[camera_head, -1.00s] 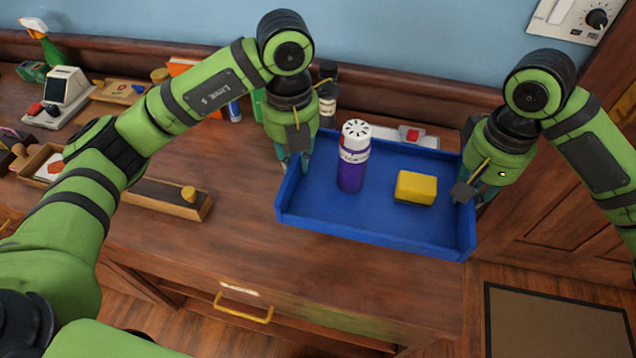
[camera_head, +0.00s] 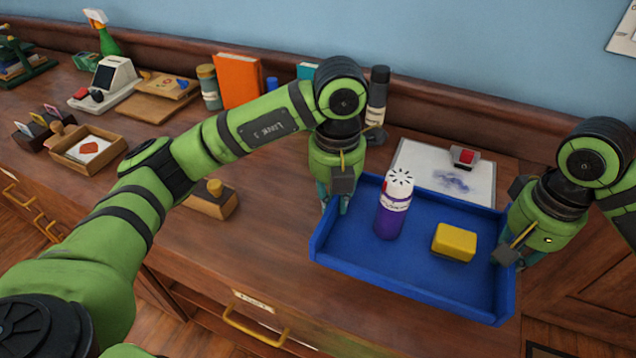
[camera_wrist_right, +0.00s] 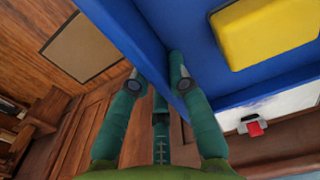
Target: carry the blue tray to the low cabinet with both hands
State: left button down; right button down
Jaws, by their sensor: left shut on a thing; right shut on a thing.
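The blue tray (camera_head: 400,271) is level or nearly so, over the front right part of the wooden counter. A purple shaker bottle with a white cap (camera_head: 393,208) stands upright in it, and a yellow block (camera_head: 454,242) lies to its right. My left gripper (camera_head: 337,203) is shut on the tray's left wall; its fingertips are partly hidden. My right gripper (camera_head: 507,252) is shut on the right wall. In the right wrist view the right fingers (camera_wrist_right: 158,75) straddle the blue wall, with the yellow block (camera_wrist_right: 262,32) inside the tray.
Behind the tray lies a white sheet (camera_head: 430,172) with a red stamp-like item (camera_head: 464,157). A wooden block with a knob (camera_head: 208,200) and a shallow wooden box (camera_head: 88,151) sit to the left. Floor shows at the right.

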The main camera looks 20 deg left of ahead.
pick_arm(q)
jog(key=shift+a+f, duration=0.1)
pick_arm(e)
jog(key=shift+d+f, duration=0.1)
